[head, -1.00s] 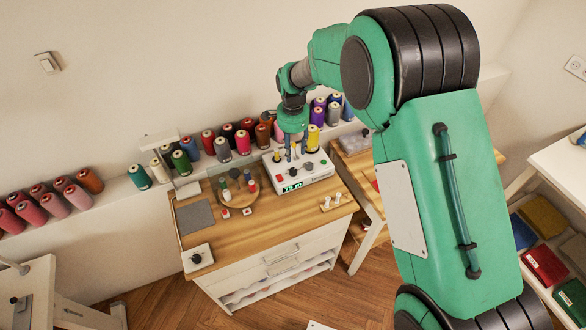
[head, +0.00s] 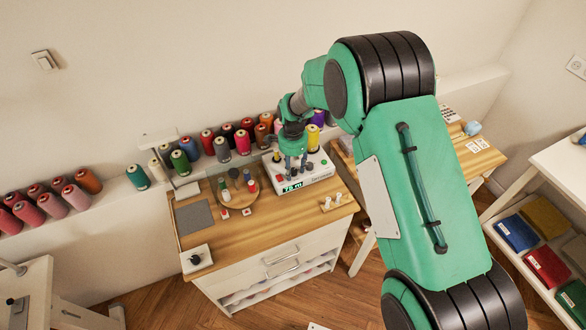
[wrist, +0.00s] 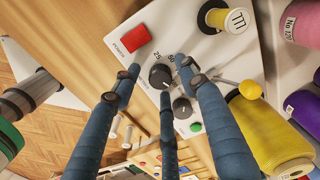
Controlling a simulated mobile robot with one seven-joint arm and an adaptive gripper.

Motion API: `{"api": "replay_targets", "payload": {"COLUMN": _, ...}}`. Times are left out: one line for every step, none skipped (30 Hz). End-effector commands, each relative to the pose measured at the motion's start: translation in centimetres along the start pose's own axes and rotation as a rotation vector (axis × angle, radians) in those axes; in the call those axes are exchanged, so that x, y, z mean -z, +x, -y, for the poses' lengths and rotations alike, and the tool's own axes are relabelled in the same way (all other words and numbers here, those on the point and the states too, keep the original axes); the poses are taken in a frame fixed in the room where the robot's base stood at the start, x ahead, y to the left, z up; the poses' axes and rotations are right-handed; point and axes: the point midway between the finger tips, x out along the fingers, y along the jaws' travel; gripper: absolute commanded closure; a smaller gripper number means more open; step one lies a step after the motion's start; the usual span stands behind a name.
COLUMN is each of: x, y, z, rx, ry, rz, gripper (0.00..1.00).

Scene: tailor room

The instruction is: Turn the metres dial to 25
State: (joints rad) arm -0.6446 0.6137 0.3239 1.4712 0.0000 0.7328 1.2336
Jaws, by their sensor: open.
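The white winder machine (head: 308,175) sits at the back of the wooden table, its green display seeming to read 75 m. In the wrist view, the black metres dial (wrist: 161,76) shows on its panel, with 25 and 50 printed around it. My gripper (head: 291,165) is over the left part of the panel. In the wrist view my gripper (wrist: 159,78) is open, its blue fingers spread around the dial. I cannot tell whether they touch it. The dial's pointer is too small to read.
A red power button (wrist: 134,39) and a second black knob (wrist: 182,108) flank the dial. A yellow-headed lever (wrist: 249,89) and a yellow thread cone (wrist: 268,135) are close to the right finger. Thread cones line the ledge behind the table.

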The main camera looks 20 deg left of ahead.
Motion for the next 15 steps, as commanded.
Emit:
{"api": "replay_targets", "payload": {"x": 0.00, "y": 0.00, "z": 0.01, "rx": 0.000, "ry": 0.000, "rz": 0.000, "gripper": 0.57}}
{"api": "replay_targets", "payload": {"x": 0.00, "y": 0.00, "z": 0.01, "rx": 0.000, "ry": 0.000, "rz": 0.000, "gripper": 0.57}}
{"api": "replay_targets", "payload": {"x": 0.00, "y": -0.01, "z": 0.01, "rx": 0.000, "ry": 0.000, "rz": 0.000, "gripper": 0.57}}
{"api": "replay_targets", "payload": {"x": 0.00, "y": 0.00, "z": 0.00, "rx": 0.000, "ry": 0.000, "rz": 0.000, "gripper": 0.57}}
{"api": "replay_targets", "payload": {"x": 0.00, "y": 0.00, "z": 0.00, "rx": 0.000, "ry": 0.000, "rz": 0.000, "gripper": 0.57}}
{"api": "replay_targets", "payload": {"x": 0.00, "y": 0.00, "z": 0.00, "rx": 0.000, "ry": 0.000, "rz": 0.000, "gripper": 0.59}}
{"api": "replay_targets", "payload": {"x": 0.00, "y": 0.00, "z": 0.00, "rx": 0.000, "ry": 0.000, "rz": 0.000, "gripper": 0.65}}
{"api": "replay_targets", "payload": {"x": 0.00, "y": 0.00, "z": 0.00, "rx": 0.000, "ry": 0.000, "rz": 0.000, "gripper": 0.71}}
{"api": "replay_targets", "payload": {"x": 0.00, "y": 0.00, "z": 0.00, "rx": 0.000, "ry": 0.000, "rz": 0.000, "gripper": 0.79}}
{"api": "replay_targets", "payload": {"x": 0.00, "y": -0.01, "z": 0.00, "rx": 0.000, "ry": 0.000, "rz": 0.000, "gripper": 0.85}}
{"api": "replay_targets", "payload": {"x": -0.01, "y": -0.01, "z": 0.00, "rx": 0.000, "ry": 0.000, "rz": 0.000, "gripper": 0.91}}
{"api": "replay_targets", "payload": {"x": -0.01, "y": -0.01, "z": 0.01, "rx": 0.000, "ry": 0.000, "rz": 0.000, "gripper": 0.99}}
{"api": "replay_targets", "payload": {"x": -0.02, "y": -0.01, "z": 0.01, "rx": 0.000, "ry": 0.000, "rz": 0.000, "gripper": 1.00}}
{"api": "replay_targets", "payload": {"x": -0.02, "y": -0.01, "z": 0.02, "rx": 0.000, "ry": 0.000, "rz": 0.000, "gripper": 1.00}}
{"api": "replay_targets", "payload": {"x": -0.03, "y": -0.01, "z": 0.02, "rx": 0.000, "ry": 0.000, "rz": 0.000, "gripper": 1.00}}
